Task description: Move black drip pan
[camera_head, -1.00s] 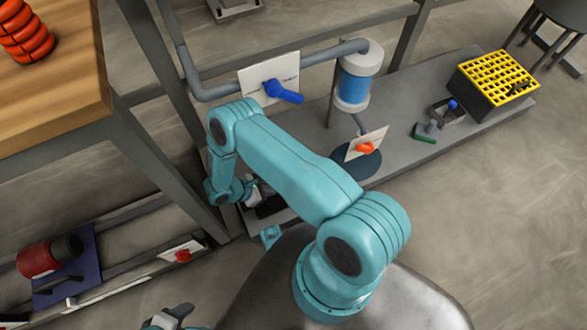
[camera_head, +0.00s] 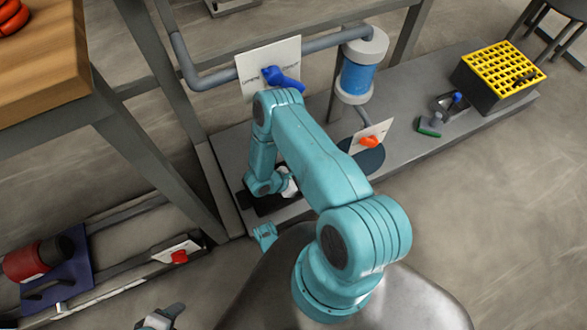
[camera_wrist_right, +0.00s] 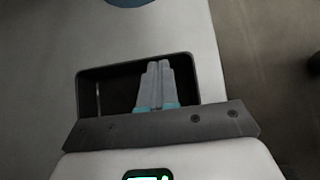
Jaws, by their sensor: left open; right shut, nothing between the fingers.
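The black drip pan (camera_head: 262,205) lies on the left end of the grey base plate, partly hidden by my right arm. In the right wrist view the pan (camera_wrist_right: 116,97) is a dark rectangular tray with a raised rim. My right gripper (camera_wrist_right: 158,65) is shut and empty, its fingers overlapping the pan's interior. I cannot tell whether they touch it. In the head view its fingers are hidden behind the wrist. My left gripper (camera_head: 163,316) is partly in view at the bottom edge, open and away from the pan.
A blue-handled valve panel (camera_head: 268,70) and pipes stand above the base plate (camera_head: 420,115). Near them are a blue-banded cylinder (camera_head: 356,75), an orange-handled panel (camera_head: 371,140) and a yellow-topped crate (camera_head: 492,78). A wooden table (camera_head: 45,60) is at left. Open floor lies right.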

